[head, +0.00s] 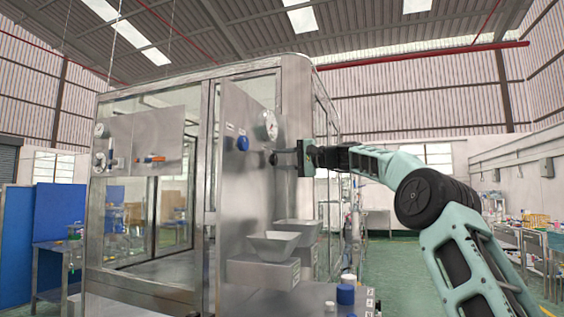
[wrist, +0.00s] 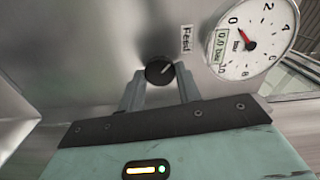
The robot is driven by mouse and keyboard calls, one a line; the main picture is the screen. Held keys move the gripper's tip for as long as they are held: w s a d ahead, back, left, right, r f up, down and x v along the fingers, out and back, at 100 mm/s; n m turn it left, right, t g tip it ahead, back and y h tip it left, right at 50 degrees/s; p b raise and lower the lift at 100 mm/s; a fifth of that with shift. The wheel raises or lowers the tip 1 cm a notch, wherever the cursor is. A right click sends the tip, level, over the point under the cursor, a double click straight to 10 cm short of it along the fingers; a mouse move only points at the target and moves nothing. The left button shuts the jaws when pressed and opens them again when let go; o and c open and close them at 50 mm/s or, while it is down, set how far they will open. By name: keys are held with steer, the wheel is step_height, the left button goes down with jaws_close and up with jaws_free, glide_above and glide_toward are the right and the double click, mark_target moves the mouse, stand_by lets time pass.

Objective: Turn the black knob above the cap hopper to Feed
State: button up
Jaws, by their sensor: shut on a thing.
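The black knob (wrist: 158,70) is on the steel panel, and my gripper's two fingers (wrist: 160,82) are closed around it in the wrist view. A light pointer line on its face points up and right, roughly toward the Feed label (wrist: 187,39). In the head view the knob (head: 273,158) is small and dark, at the tip of my gripper (head: 285,157), which reaches in from the right. The knob stands above two grey hoppers (head: 274,244); I cannot tell its pointer there.
A round pressure gauge (wrist: 250,38) is close to the knob; its red needle is near 0. A blue knob (head: 243,143) is left of the black one on the panel (head: 240,195). Glass-walled machine framing (head: 296,90) stands behind. Open floor lies to the right.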

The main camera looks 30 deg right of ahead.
steer(key=shift+f, duration=0.1)
steer(key=o, duration=1)
steer(key=shift+c, duration=0.2)
steer(key=b+v, duration=0.5)
steer(key=v, duration=1.2)
steer(key=shift+s+d, duration=0.15)
